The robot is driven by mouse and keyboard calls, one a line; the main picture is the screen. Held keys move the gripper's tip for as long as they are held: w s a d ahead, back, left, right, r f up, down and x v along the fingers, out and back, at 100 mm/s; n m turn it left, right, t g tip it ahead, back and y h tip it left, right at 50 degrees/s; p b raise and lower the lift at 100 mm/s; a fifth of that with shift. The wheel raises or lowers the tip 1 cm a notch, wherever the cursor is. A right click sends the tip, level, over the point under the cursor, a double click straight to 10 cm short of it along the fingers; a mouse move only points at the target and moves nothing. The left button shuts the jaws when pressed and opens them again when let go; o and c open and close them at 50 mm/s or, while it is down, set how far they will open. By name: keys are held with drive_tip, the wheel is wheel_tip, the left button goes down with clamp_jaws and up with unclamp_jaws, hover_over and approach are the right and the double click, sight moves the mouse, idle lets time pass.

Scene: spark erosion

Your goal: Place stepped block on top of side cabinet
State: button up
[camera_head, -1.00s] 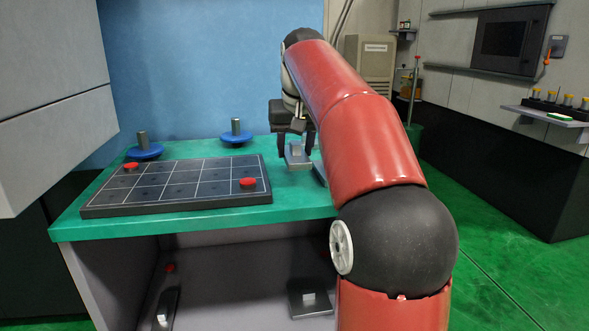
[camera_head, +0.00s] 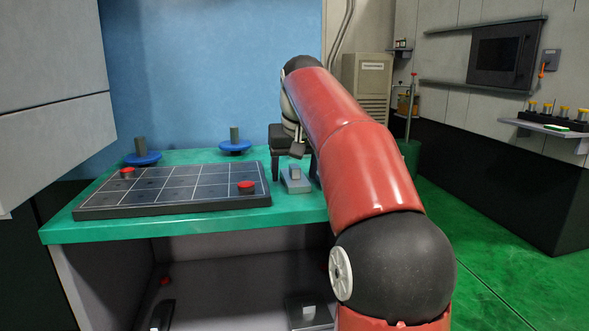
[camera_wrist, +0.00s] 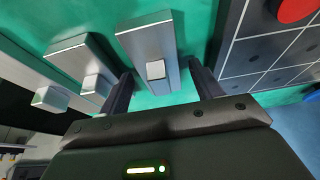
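A grey stepped block (camera_head: 296,181) with a small raised step lies on the green top of the cabinet (camera_head: 235,216), right of the dark gridded plate. In the wrist view the block (camera_wrist: 148,38) shows between my fingers, with green gaps on both sides. My gripper (camera_head: 296,167) is open around the block and does not appear to grip it. It also shows in the wrist view (camera_wrist: 161,70). Two similar grey blocks (camera_wrist: 83,55) lie left of it in the wrist view; in the head view my arm hides that area.
The gridded plate (camera_head: 175,188) bears two red knobs. Two blue discs with grey posts (camera_head: 235,146) stand behind it. A grey cabinet (camera_head: 50,90) overhangs at left. More grey parts (camera_head: 308,311) lie on the lower shelf. A wall shelf (camera_head: 548,125) is at right.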

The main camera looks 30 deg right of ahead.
drive_tip(key=p+v, duration=0.4)
drive_tip(key=v, duration=0.8)
drive_tip(key=shift+s+r, duration=0.1)
drive_tip(key=shift+r, duration=0.05)
drive_tip(key=s+a+f+n, duration=0.2)
drive_tip(key=s+a+f, duration=0.45)
drive_tip(key=a, duration=0.25)
drive_tip(key=s+a+f, duration=0.2)
drive_tip(key=s+f, duration=0.6)
drive_tip(key=f, duration=0.3)
drive_tip(key=s+a+f+n+t+y, duration=0.1)
drive_tip(key=s+a+f, duration=0.2)
drive_tip(key=s+f, duration=0.4)
wheel_tip(320, 180, down, 4)
drive_tip(key=shift+s+a, duration=0.2)
drive_tip(key=shift+s, duration=0.15)
